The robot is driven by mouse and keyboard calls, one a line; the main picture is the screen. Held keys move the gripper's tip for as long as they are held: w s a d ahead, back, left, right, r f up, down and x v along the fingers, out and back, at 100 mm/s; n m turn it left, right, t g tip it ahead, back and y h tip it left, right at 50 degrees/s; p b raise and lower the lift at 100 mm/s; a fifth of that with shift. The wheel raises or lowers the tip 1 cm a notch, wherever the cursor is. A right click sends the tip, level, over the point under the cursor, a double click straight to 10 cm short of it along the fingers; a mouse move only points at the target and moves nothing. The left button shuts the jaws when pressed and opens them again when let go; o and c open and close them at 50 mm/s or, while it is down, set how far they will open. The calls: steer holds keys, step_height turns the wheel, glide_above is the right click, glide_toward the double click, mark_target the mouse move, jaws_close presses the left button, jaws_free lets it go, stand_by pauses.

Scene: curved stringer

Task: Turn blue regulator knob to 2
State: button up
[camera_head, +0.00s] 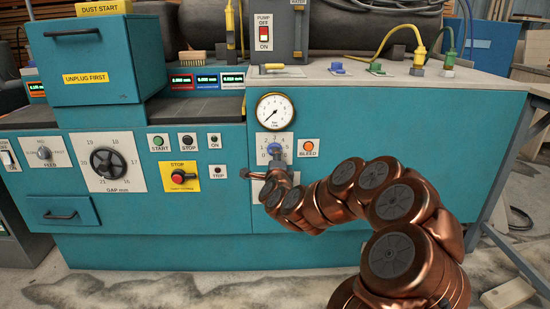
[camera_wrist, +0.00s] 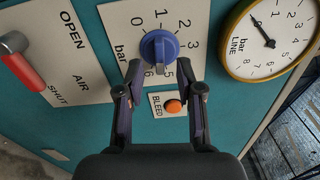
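The blue regulator knob (camera_wrist: 159,47) sits on a white plate (camera_wrist: 118,22) with numbers around it and "bar" beside it. In the wrist view the 2 is at the knob's upper right. A pale mark shows on the knob's lower edge; I cannot tell which number it indicates. My gripper (camera_wrist: 159,66) is open, with one finger on each side of the knob's lower part. I cannot tell if the fingers touch it. In the head view the knob (camera_head: 275,148) is just above my gripper, which my wrist partly hides.
A round pressure gauge (camera_head: 275,112) is above the knob. The orange BLEED button (camera_wrist: 175,106) is close to my right finger. A red-handled air lever (camera_wrist: 22,62) is on the left in the wrist view. The red emergency stop (camera_head: 178,178) is farther left.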

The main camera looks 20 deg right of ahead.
steer(key=shift+b+x, duration=0.3)
steer(key=shift+x, duration=1.1)
jaws_close()
